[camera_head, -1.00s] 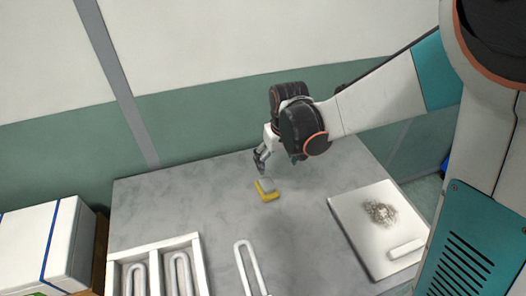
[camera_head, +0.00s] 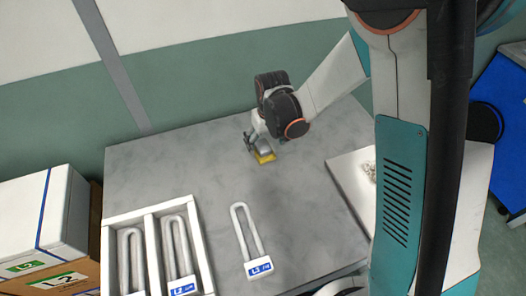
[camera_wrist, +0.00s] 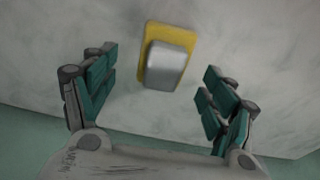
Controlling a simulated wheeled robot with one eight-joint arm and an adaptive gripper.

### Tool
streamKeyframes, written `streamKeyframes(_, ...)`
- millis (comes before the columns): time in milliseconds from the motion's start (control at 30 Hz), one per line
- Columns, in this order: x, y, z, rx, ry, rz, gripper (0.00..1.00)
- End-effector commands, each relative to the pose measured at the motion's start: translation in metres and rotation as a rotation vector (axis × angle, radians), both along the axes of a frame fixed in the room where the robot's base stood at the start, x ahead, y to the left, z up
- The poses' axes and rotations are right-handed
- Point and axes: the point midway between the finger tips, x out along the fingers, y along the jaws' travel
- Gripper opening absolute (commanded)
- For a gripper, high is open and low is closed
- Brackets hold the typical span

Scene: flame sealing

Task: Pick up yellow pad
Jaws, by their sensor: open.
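The yellow pad (camera_head: 265,157) lies flat on the grey table near its back edge, with a silver-grey block (camera_head: 263,147) on top of it. In the wrist view the yellow pad (camera_wrist: 186,36) shows as a rim around the rounded grey block (camera_wrist: 167,66). My gripper (camera_head: 256,148) is at the pad in the head view. In the wrist view my gripper (camera_wrist: 153,95) is open, with its teal-padded fingers wide apart on the left and right. The pad sits between and a little ahead of them, and no finger visibly touches it.
A white two-compartment tray (camera_head: 153,208) holding U-shaped tubes stands at the front left. Another U-shaped tube (camera_head: 240,225) with a blue label lies beside it. A white board (camera_head: 340,170) is on the right, partly hidden by my body. The table's middle is clear.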

Motion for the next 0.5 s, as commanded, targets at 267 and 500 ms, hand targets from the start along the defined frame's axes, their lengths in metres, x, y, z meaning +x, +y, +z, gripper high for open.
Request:
streamKeyframes(267, 0.006, 0.008, -0.040, 0.000, 0.000, 0.000, 0.78)
streamKeyframes(500, 0.006, 0.007, -0.041, 0.000, 0.000, 0.000, 0.78)
